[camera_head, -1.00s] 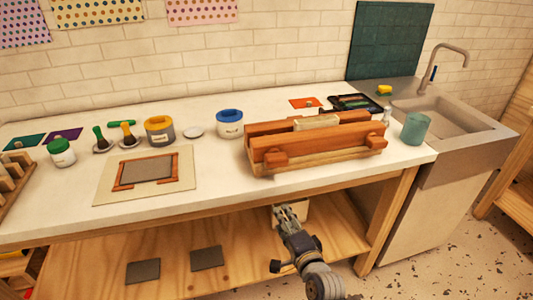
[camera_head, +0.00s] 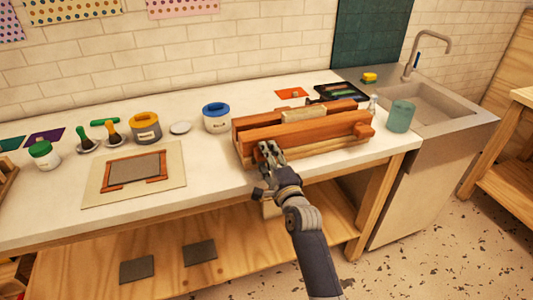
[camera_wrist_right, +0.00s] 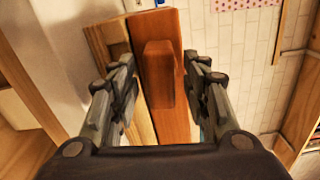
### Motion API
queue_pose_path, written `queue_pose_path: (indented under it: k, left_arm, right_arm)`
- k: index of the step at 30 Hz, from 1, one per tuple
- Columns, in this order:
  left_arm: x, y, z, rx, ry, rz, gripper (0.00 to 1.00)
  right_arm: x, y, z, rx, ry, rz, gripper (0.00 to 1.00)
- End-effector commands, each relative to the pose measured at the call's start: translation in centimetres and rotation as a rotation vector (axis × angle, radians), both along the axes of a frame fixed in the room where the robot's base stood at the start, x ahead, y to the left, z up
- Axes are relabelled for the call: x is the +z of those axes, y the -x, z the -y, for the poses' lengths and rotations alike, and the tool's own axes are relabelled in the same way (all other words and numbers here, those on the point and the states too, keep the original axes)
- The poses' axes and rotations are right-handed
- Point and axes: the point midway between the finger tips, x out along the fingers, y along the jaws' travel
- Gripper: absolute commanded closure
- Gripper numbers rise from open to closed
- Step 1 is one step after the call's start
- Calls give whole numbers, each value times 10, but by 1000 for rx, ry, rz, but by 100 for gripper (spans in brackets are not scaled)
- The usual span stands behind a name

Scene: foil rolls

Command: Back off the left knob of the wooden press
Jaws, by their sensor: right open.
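The wooden press (camera_head: 310,127) lies along the front of the white worktop, a reddish bar at its front and a pale block standing in its middle. Its right knob (camera_head: 364,131) shows on the front face. The left knob is hidden behind my right gripper (camera_head: 268,150) in the head view. In the right wrist view the left knob (camera_wrist_right: 158,74) is a wooden block on the reddish press bar (camera_wrist_right: 172,30). My open right gripper (camera_wrist_right: 165,88) has one finger on each side of this knob, apart from it. My left gripper is not in view.
A blue-rimmed tub (camera_head: 216,118) stands left of the press, and a teal cup (camera_head: 400,116) stands right of it near the sink (camera_head: 437,103). A framed screen (camera_head: 134,170) lies on a mat further left. The worktop's front edge runs below the press.

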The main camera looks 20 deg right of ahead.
Motion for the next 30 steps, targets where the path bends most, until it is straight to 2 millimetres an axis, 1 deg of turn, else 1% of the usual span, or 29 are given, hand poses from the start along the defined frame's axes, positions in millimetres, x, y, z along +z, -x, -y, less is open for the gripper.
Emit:
queue_pose_path:
  k: [1,6,14,15,16,19,20,30]
  left_arm:
    - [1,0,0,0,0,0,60]
    - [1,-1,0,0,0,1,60]
    - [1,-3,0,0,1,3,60]
    - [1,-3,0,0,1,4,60]
    - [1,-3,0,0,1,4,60]
    - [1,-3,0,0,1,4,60]
    - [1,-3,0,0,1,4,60]
    - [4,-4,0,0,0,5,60]
  right_arm:
    - [1,-5,0,0,1,1,57]
    - [1,-13,0,0,2,1,57]
    - [0,-13,0,0,2,1,57]
    - [0,-13,0,0,2,1,61]
    - [0,-13,0,0,2,1,68]
    - [0,-13,0,0,2,1,91]
    - [0,-13,0,0,2,0,94]
    - [0,-13,0,0,29,1,94]
